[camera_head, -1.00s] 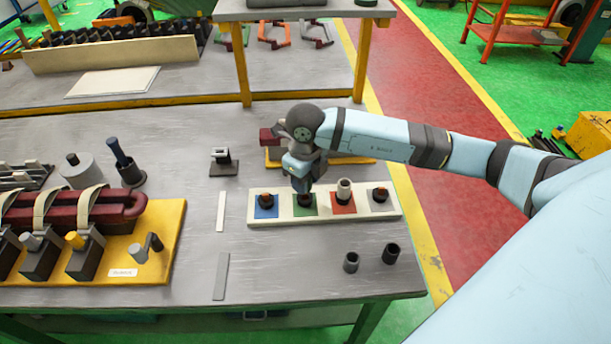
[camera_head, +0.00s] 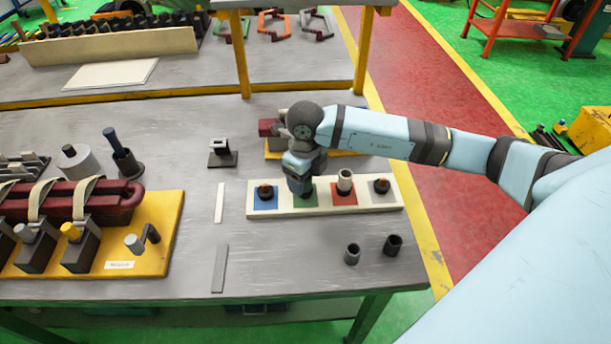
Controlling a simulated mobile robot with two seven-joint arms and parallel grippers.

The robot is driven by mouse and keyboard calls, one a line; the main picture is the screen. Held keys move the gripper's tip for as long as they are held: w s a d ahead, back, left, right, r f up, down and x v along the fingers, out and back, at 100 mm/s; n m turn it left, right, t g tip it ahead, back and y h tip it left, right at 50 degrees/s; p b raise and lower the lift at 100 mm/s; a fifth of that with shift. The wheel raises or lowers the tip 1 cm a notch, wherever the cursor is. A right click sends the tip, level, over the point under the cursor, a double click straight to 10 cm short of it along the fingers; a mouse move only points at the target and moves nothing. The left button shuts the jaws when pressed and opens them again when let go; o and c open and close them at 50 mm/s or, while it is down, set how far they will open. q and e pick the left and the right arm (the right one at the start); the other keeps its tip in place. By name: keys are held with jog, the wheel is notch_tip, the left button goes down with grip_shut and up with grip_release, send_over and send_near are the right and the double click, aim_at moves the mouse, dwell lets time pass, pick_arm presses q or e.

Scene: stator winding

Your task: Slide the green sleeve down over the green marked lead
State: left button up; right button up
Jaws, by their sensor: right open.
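The white board (camera_head: 325,208) on the table carries blue, green and red marked squares and an unmarked spot at its right end. My right gripper (camera_head: 303,192) points down over the green square (camera_head: 311,198). It is open, and it hides most of what stands at the green mark, so I cannot make out the green lead or a green sleeve. A dark stub with an orange top stands on the blue square (camera_head: 256,204). A pale sleeve (camera_head: 345,180) stands upright over the lead on the red square (camera_head: 336,198). My left gripper is not in view.
Two dark hollow cylinders stand in front of the board, one left (camera_head: 352,254) and one right (camera_head: 393,245). A yellow fixture (camera_head: 158,215) with a dark red coil is at left. A small dark stand (camera_head: 223,154) is behind.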

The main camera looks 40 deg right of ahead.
notch_tip(320, 180, up, 14)
dwell(0.6)
dwell(0.5)
